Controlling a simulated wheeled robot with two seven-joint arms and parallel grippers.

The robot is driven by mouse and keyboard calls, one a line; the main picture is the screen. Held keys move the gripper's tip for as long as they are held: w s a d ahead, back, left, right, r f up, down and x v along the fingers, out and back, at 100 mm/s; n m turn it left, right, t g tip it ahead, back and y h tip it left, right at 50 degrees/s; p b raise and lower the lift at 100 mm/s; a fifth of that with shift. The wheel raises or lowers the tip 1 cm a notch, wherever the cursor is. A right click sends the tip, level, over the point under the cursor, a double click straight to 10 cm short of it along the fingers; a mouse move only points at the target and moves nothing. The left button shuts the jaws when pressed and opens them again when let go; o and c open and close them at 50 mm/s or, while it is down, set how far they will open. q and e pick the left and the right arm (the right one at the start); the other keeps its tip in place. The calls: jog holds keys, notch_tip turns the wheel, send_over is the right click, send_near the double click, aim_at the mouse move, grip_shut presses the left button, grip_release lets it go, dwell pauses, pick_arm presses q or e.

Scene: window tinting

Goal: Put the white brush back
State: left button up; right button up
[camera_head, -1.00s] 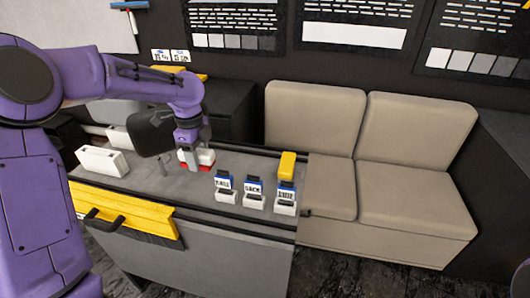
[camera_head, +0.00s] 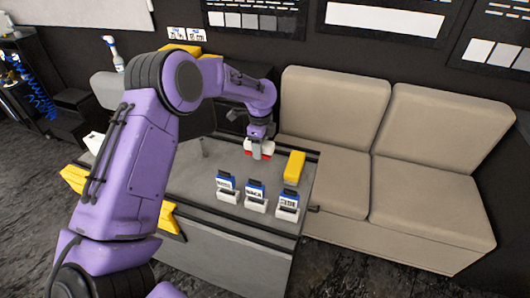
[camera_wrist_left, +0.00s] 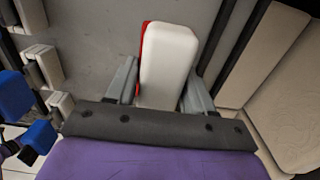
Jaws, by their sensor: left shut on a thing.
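The white brush, a white block with a red edge (camera_head: 260,149), is gripped in my left gripper (camera_head: 260,138) over the far right part of the grey table. In the left wrist view the white brush (camera_wrist_left: 168,62) sits between both fingers of the left gripper (camera_wrist_left: 160,85), its red edge on the left. I cannot tell whether its underside touches the table. My right gripper is out of view.
Several labelled white holders (camera_head: 256,196) stand in a row along the table's front right. A yellow block (camera_head: 294,167) is just right of the brush. The beige sofa (camera_head: 375,150) borders the table's right side. A white spray bottle (camera_head: 114,53) stands back left.

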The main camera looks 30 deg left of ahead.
aim_at(264, 162)
pick_arm(q)
jog(key=shift+w+d+f, duration=0.35)
jog(key=shift+d+f, duration=0.05)
jog(key=shift+f, duration=0.2)
notch_tip(264, 162, down, 3)
jog(key=shift+w+f+p, duration=0.1)
jog(key=shift+f+p, duration=0.05)
jog(key=shift+p, duration=0.85)
jog(key=shift+f, duration=0.2)
jog(key=o, duration=0.9)
jog(key=shift+o, duration=0.2)
